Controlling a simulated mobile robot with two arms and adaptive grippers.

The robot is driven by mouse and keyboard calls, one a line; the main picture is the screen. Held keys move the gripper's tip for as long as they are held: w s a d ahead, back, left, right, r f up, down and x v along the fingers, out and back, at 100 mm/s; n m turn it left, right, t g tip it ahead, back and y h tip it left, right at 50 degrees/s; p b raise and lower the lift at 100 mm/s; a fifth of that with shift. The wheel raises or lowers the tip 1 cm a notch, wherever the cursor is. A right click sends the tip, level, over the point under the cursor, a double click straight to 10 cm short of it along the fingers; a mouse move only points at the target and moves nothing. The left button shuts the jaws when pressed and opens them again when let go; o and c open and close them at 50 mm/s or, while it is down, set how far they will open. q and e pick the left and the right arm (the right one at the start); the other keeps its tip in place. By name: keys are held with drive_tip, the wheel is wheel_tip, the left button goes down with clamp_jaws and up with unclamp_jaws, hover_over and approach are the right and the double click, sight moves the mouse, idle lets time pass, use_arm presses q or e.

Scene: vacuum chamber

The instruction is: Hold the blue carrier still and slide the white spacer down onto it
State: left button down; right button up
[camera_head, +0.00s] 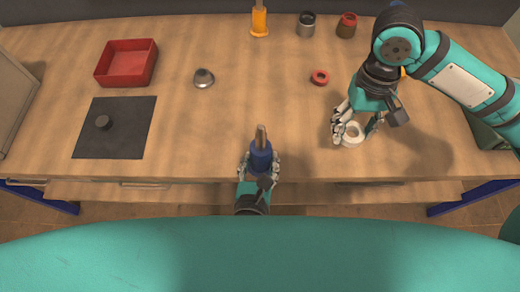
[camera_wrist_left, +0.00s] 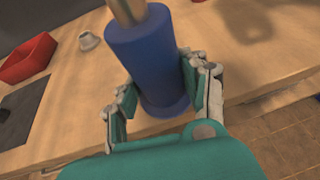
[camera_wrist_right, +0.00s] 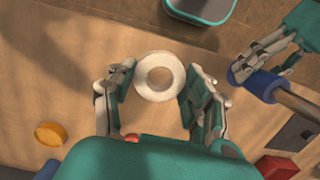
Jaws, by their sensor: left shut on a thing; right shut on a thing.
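The blue carrier (camera_head: 261,157) is a blue cylinder with a metal rod rising from its top. It is at the table's front edge in the head view and fills the middle of the left wrist view (camera_wrist_left: 150,60). My left gripper (camera_head: 258,170) is shut on it from the front, fingers on both sides. The white spacer (camera_head: 352,139) is a thick ring, to the right of the carrier. My right gripper (camera_head: 355,128) is shut on it, and the spacer shows between its fingers in the right wrist view (camera_wrist_right: 141,82). The spacer and carrier are apart.
A red tray (camera_head: 127,80) and a black mat (camera_head: 90,143) with a dark knob lie left. A metal cone (camera_head: 204,79) and a red ring (camera_head: 320,77) lie farther back. An orange post (camera_head: 259,22) and two small containers (camera_head: 306,25) stand at the back. Table between the grippers is clear.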

use_arm(q)
drive_tip(key=shift+w+r, duration=0.1)
idle(0.3)
